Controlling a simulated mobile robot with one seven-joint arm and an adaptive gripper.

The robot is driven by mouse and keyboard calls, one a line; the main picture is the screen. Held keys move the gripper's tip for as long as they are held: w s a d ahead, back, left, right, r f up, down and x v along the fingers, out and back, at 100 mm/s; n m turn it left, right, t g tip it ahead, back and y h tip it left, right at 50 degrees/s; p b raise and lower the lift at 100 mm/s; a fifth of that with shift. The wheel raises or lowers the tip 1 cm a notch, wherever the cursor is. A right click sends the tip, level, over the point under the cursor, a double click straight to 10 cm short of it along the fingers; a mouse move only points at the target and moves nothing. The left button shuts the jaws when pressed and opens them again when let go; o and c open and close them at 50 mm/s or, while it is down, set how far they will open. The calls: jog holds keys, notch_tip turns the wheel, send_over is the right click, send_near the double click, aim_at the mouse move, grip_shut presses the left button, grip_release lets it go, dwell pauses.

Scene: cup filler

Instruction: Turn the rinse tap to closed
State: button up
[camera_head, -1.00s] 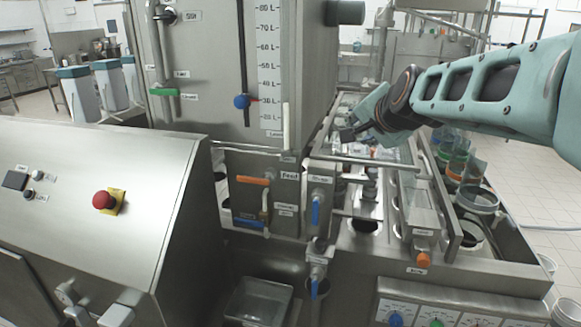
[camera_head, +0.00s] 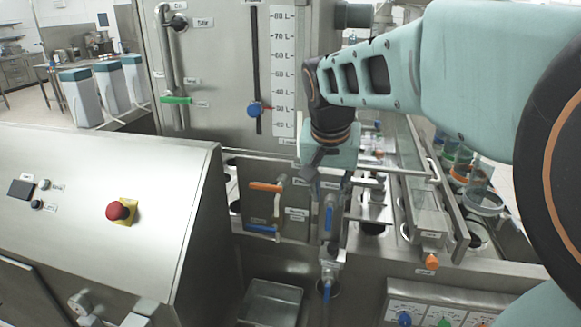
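Several taps show, and their labels are too small to tell surely which is the rinse tap. One with a blue lever (camera_head: 329,217) hanging down is on the front of the steel block, just below my gripper. An orange lever (camera_head: 266,186) and a horizontal blue lever (camera_head: 260,229) lie to the left. My gripper (camera_head: 312,168) hangs above the block, pointing down, apart from the lower levers. Its fingers are dark and small, and partly hide the labels behind. I cannot tell whether they are open.
A tall steel tank with a level scale (camera_head: 283,70) and green lever (camera_head: 176,100) stands behind on the left. A sloped steel panel with a red stop button (camera_head: 118,211) fills the left. A metal tray (camera_head: 272,303) sits below. An orange knob (camera_head: 432,262) is at right.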

aim_at(329, 214)
jog(key=b+x, duration=0.5)
jog(key=x, duration=0.5)
jog(key=shift+w+d+f+b, duration=0.1)
jog(key=shift+f+b, duration=0.25)
jog(key=shift+f, duration=0.05)
grip_shut()
